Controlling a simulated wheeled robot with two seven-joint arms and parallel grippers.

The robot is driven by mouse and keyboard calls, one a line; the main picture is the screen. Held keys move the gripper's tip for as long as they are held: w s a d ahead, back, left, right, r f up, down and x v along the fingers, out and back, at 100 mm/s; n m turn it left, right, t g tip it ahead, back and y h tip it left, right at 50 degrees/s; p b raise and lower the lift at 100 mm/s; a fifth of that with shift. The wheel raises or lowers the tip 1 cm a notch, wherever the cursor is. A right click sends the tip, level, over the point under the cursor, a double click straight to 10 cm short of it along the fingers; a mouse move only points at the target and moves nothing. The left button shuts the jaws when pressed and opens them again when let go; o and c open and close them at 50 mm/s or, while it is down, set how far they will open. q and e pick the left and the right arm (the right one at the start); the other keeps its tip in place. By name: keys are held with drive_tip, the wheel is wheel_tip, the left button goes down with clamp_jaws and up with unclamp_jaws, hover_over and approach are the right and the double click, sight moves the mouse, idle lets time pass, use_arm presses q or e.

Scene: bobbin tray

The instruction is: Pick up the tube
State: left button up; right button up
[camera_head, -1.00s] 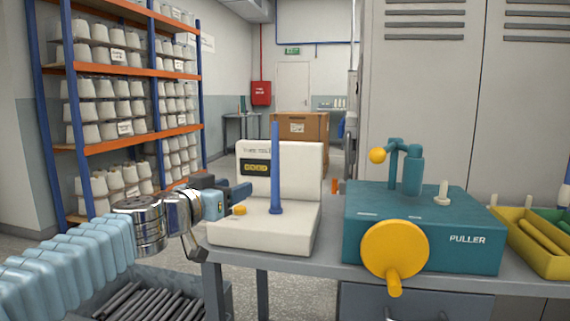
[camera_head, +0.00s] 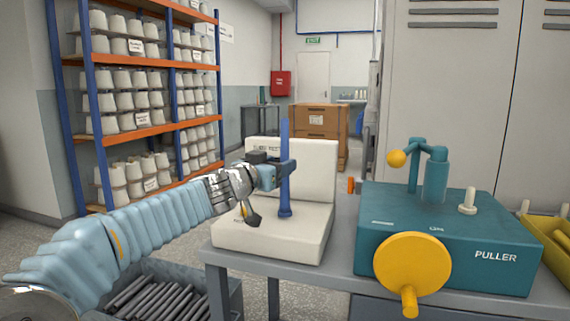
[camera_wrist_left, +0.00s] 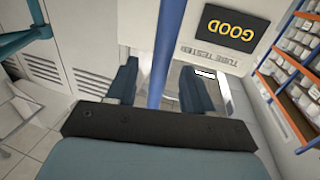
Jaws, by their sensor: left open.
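The blue tube (camera_head: 285,165) stands upright on the base of the white tube tester (camera_head: 318,160). My left gripper (camera_head: 283,172) is at the tube, around its middle height. In the left wrist view the tube (camera_wrist_left: 167,60) passes between the two dark fingers of the gripper (camera_wrist_left: 160,85), with a gap visible on each side. The gripper is open. The tester's screen (camera_wrist_left: 233,28) reads GOOD in that view. My right gripper is not in view.
A teal puller (camera_head: 470,240) with a yellow handwheel (camera_head: 412,262) stands right of the tester on the grey table (camera_head: 340,275). A yellow tray (camera_head: 556,250) is at the far right. A bin of dark tubes (camera_head: 165,300) is below left.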

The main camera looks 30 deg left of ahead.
sight(285, 191)
use_arm(q)
drive_tip(key=w, duration=0.3)
drive_tip(key=shift+w+p, duration=0.3)
drive_tip(key=shift+w, duration=0.1)
drive_tip(key=shift+c, duration=0.3)
clamp_jaws()
